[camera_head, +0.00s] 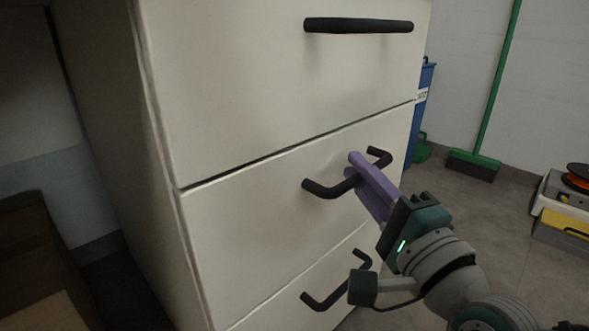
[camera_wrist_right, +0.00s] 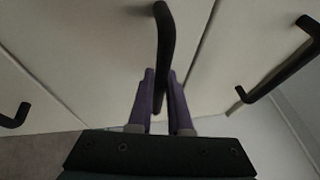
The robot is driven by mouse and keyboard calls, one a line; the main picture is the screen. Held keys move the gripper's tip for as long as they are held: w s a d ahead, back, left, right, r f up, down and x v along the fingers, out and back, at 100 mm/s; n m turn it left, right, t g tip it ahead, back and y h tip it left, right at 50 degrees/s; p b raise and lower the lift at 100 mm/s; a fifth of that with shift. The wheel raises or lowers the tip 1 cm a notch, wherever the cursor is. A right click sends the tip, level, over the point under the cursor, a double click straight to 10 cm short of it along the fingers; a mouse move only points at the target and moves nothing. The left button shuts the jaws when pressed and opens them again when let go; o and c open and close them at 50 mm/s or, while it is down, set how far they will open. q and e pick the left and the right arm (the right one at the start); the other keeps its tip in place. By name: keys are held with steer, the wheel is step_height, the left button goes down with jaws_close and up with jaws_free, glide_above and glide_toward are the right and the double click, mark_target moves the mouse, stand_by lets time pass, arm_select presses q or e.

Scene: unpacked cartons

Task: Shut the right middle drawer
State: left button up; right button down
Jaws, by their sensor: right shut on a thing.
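The white middle drawer (camera_head: 260,215) sits between an upper and a lower drawer in a white cabinet. Its front looks nearly in line with the others, with a thin dark gap along its top edge; I cannot tell exactly how far out it is. My right gripper (camera_head: 354,167) has purple fingers shut on the black bar handle (camera_head: 322,189) of this drawer. In the right wrist view the handle (camera_wrist_right: 164,45) runs between the two fingers (camera_wrist_right: 161,88). My left gripper is not in view.
The upper drawer has a black handle (camera_head: 358,26), and the lower drawer has another (camera_head: 325,299). A brown carton (camera_head: 35,260) stands at the left. A blue bin (camera_head: 421,105), a green broom (camera_head: 474,163) and stacked cases (camera_head: 562,225) stand at the right. Grey floor lies between.

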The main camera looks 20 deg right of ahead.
steer(key=shift+a, duration=0.1)
steer(key=c, duration=1.2)
jaws_free()
steer(key=shift+c, duration=0.2)
steer(key=shift+o, duration=0.6)
steer(key=s+f+p, duration=0.1)
steer(key=s+p, duration=0.2)
steer(key=s, duration=0.6)
steer(key=shift+s+f, duration=0.35)
